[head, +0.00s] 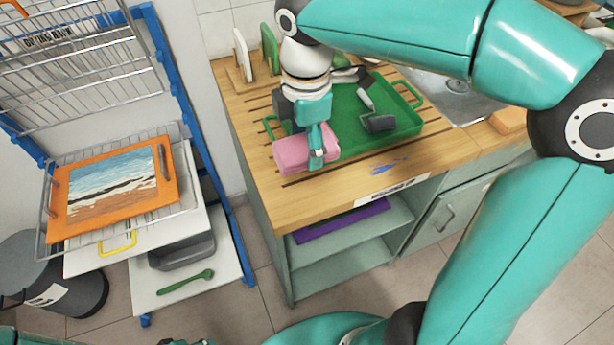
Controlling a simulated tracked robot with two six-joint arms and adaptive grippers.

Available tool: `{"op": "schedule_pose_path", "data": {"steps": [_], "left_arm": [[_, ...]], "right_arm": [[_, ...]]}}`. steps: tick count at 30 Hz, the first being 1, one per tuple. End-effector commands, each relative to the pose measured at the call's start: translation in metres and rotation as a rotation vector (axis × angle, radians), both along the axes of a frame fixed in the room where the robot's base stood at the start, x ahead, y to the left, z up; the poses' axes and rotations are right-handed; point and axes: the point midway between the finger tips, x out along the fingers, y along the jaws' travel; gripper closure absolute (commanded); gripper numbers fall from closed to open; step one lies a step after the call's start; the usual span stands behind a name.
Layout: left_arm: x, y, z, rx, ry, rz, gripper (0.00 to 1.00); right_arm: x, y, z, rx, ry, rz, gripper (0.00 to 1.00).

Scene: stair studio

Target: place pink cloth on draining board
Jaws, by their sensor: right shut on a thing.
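The pink cloth (290,157) is a folded block at the front left of the grooved wooden draining board (262,152), just in front of the green tray. My right gripper (317,158) comes down from above and is shut on the cloth near its right end. The fingers hide part of the cloth. I cannot tell whether its underside touches the wood. My left gripper is not in view.
A green tray (414,127) holding dark-headed tools stands on the board. Upright boards (243,55) stand behind, and a sink (457,88) lies to the right. A blue-framed rack (178,95) with an orange tray (165,194) stands at left.

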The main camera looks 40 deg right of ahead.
Motion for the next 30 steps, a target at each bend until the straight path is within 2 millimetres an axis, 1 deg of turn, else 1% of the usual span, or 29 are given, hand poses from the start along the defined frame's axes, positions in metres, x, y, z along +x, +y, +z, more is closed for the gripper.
{"op": "schedule_pose_path", "data": {"steps": [1, 3, 6, 9, 17, 21, 24, 30], "left_arm": [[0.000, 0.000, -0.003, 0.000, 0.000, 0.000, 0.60], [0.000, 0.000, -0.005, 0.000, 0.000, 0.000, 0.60], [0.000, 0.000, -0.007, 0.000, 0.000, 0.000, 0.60], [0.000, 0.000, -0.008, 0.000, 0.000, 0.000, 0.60], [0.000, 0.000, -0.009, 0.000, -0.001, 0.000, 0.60], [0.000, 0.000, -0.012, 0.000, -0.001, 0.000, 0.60], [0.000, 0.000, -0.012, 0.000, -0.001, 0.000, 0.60], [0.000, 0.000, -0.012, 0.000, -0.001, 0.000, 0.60]], "right_arm": [[-0.001, 0.000, -0.017, 0.000, 0.007, 0.000, 0.61], [0.000, 0.000, -0.035, 0.000, 0.007, 0.001, 0.61], [0.000, 0.000, -0.059, -0.001, 0.005, 0.001, 0.61], [0.000, 0.001, -0.076, 0.000, 0.003, 0.001, 0.61], [0.001, 0.001, -0.096, 0.000, 0.002, 0.002, 0.61], [0.001, 0.001, -0.116, -0.001, 0.003, 0.002, 0.61], [0.001, 0.001, -0.127, 0.000, 0.003, 0.003, 0.61], [0.002, 0.002, -0.130, 0.001, -0.001, 0.003, 0.61]]}}
